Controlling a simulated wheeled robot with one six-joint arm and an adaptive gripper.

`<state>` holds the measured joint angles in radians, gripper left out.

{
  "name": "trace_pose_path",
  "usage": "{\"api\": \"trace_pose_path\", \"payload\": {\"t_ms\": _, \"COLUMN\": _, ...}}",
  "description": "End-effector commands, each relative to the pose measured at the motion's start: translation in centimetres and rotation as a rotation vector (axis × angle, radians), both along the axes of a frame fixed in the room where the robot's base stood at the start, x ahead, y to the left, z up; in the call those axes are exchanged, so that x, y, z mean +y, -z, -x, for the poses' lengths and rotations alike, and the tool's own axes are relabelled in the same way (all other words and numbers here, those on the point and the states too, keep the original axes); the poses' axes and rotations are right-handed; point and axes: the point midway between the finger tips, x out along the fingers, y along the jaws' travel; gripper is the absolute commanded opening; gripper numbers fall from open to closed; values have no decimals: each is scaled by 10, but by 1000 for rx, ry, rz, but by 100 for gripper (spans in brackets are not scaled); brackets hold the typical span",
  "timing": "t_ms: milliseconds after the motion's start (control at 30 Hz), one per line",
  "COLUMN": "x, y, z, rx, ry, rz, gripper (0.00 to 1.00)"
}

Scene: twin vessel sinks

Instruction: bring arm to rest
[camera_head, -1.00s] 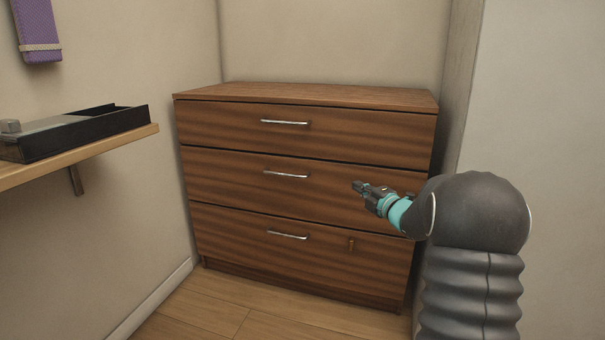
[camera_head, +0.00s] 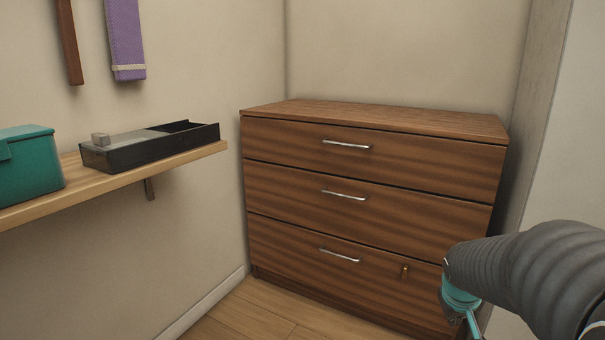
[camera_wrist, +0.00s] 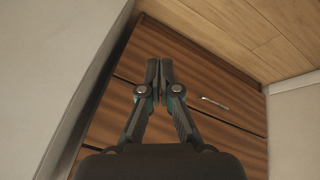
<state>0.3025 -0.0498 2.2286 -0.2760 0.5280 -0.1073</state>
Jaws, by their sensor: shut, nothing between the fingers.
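My gripper (camera_wrist: 159,72) shows in the wrist view with its two fingers together and nothing between them. Behind it in that view is the front of the brown wooden dresser (camera_wrist: 215,78), seen at a tilt. In the head view my arm is at the lower right, bent downward, and the gripper's fingers are out of the frame or too hidden to make out. The dresser (camera_head: 375,180) stands in the corner with its three drawers shut, each with a silver handle.
A wooden shelf (camera_head: 190,157) on the left wall holds a black tray (camera_head: 150,152) and a teal box (camera_head: 30,165). A purple strip (camera_head: 125,40) and a brown strip (camera_head: 70,42) hang above. A pale wall (camera_head: 565,170) is close to my arm at right. The floor (camera_head: 250,315) before the dresser is clear.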

Motion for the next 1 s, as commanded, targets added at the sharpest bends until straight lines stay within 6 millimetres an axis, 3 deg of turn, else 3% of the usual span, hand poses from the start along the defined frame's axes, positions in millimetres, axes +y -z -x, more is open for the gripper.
{"api": "trace_pose_path", "payload": {"t_ms": 33, "x": 16, "y": -13, "z": 21, "rx": 15, "ry": 29, "rz": -34, "gripper": 0}}
{"api": "trace_pose_path", "payload": {"t_ms": 200, "x": 65, "y": -35, "z": 84, "rx": 75, "ry": 107, "rz": -145, "gripper": 0}}
{"api": "trace_pose_path", "payload": {"t_ms": 400, "x": 114, "y": -61, "z": 143, "rx": 88, "ry": 113, "rz": -237, "gripper": 0}}
{"api": "trace_pose_path", "payload": {"t_ms": 500, "x": 132, "y": -76, "z": 164, "rx": 57, "ry": 82, "rz": -264, "gripper": 0}}
{"api": "trace_pose_path", "payload": {"t_ms": 800, "x": 159, "y": -123, "z": 187, "rx": -88, "ry": -27, "rz": -266, "gripper": 0}}
{"api": "trace_pose_path", "payload": {"t_ms": 1000, "x": 164, "y": -131, "z": 189, "rx": -105, "ry": -55, "rz": -266, "gripper": 0}}
